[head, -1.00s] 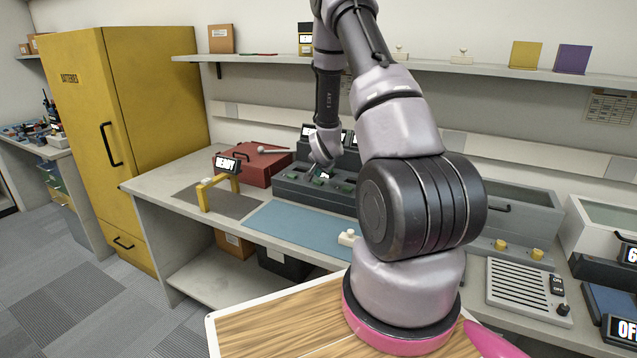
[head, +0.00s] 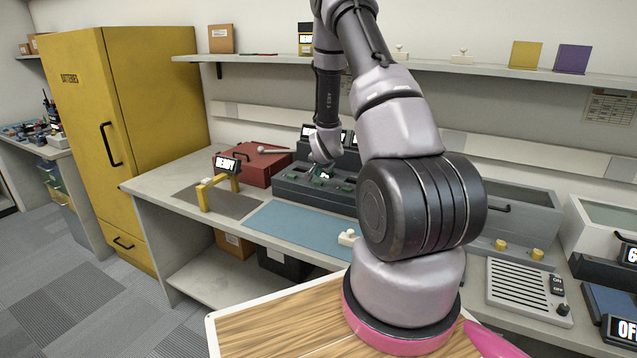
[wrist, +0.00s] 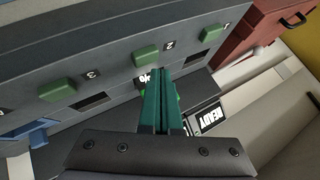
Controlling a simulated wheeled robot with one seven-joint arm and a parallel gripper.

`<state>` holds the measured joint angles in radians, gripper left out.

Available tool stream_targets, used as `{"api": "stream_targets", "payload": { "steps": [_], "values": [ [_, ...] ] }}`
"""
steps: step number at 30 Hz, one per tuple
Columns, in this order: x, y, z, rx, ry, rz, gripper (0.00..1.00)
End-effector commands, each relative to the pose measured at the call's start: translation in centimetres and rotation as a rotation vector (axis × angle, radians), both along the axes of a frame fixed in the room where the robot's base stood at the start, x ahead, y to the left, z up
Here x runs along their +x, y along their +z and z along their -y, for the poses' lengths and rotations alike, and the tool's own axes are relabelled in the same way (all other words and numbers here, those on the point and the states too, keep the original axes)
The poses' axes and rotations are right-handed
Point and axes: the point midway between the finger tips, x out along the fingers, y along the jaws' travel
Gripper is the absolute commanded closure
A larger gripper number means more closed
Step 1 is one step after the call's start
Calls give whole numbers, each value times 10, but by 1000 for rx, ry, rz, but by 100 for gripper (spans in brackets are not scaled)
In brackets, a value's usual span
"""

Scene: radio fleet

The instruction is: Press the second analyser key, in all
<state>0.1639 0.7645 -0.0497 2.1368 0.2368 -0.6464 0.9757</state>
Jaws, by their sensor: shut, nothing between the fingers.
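The analyser (head: 312,192) is a grey console on the bench, with a row of green keys on its sloped face. In the wrist view, its keys stand beside printed numbers. The green key by the 2 (wrist: 146,55) is just left of my fingertips. Another key, by the 1 (wrist: 212,32), is to the right, and one by the 3 (wrist: 57,90) is to the left. My gripper (wrist: 160,72) is shut and empty, its green fingers close to the console face. They partly cover a small lit display (wrist: 143,79). I cannot tell whether the fingertips touch anything.
A red case (head: 252,168) stands left of the analyser. A yellow stand with a READY sign (head: 227,164) is in front of it. A blue mat (head: 300,228) lies before the console. A shelf (head: 440,70) runs above, and a yellow cabinet (head: 135,120) is at left.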

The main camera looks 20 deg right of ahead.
Motion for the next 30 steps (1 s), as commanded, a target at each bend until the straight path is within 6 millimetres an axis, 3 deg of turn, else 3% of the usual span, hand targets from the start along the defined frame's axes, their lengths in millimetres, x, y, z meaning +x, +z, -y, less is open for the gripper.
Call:
{"api": "stream_targets", "payload": {
  "steps": [30],
  "values": [
    [0,-12,0,0,0,0,100]
  ]
}}
